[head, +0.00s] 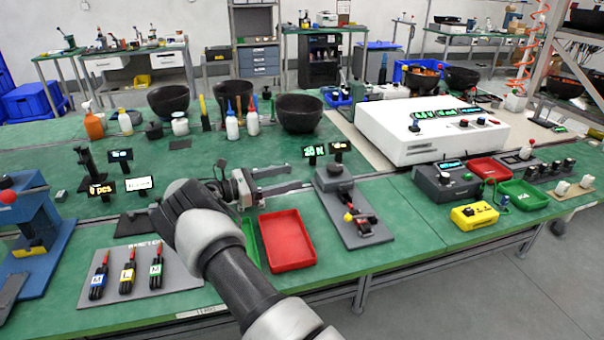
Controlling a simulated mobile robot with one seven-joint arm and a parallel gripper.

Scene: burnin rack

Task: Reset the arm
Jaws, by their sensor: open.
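My gripper (287,179) is in the head view, held above the green workbench (389,235). Its two grey fingers point to the right and are spread apart, with nothing between them. The fingertips end just left of a grey fixture plate (337,213) with a dark round knob on it. My arm reaches in from the bottom of the picture and hides part of the bench and part of a green tray (251,243).
A red tray (287,240) lies below the gripper in the picture. A mat (155,277) with three dark tools is at the left, near a blue press (39,215). Bottles and black bowls (299,113) stand behind. A white box instrument (430,130) is at the right.

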